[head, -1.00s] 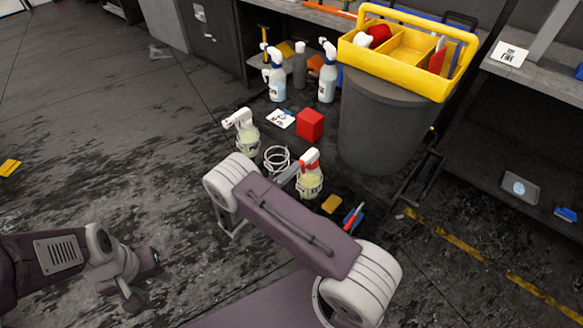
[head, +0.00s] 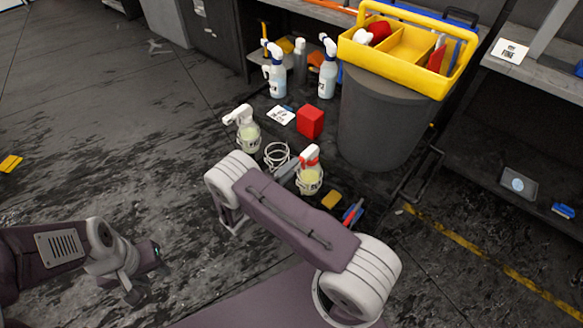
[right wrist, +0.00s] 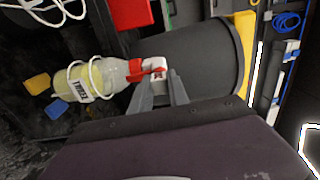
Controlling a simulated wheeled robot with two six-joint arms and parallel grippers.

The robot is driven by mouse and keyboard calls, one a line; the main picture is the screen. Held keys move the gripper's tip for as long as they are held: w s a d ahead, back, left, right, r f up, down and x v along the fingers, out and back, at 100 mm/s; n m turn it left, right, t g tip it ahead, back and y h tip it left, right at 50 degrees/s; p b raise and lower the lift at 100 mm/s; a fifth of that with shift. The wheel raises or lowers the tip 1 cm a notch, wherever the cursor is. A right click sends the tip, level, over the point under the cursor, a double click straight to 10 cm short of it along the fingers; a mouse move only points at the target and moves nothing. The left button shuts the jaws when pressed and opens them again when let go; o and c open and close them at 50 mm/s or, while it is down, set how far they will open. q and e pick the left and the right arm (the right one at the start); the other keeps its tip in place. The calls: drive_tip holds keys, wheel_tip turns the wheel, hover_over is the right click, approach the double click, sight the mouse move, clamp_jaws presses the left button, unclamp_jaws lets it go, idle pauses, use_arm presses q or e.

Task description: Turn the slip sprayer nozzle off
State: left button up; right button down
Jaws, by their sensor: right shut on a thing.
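A clear spray bottle (head: 310,178) with yellowish liquid stands in a white wire ring at the front of the floor-level shelf. Its head is white and red. The same bottle (right wrist: 105,73) lies sideways across the right wrist view, with a label too small to read. My right gripper (right wrist: 160,92) is shut on the white nozzle end (right wrist: 159,69) of its head.
A second yellowish spray bottle (head: 249,136) and an empty wire ring (head: 276,157) stand to the left. A red block (head: 310,121), blue-liquid spray bottles (head: 327,82) and a grey bin (head: 376,130) under a yellow caddy (head: 400,75) are behind.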

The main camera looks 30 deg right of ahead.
drive_tip(key=c, duration=1.2)
unclamp_jaws()
drive_tip(key=shift+c, duration=0.2)
drive_tip(key=v, duration=0.9)
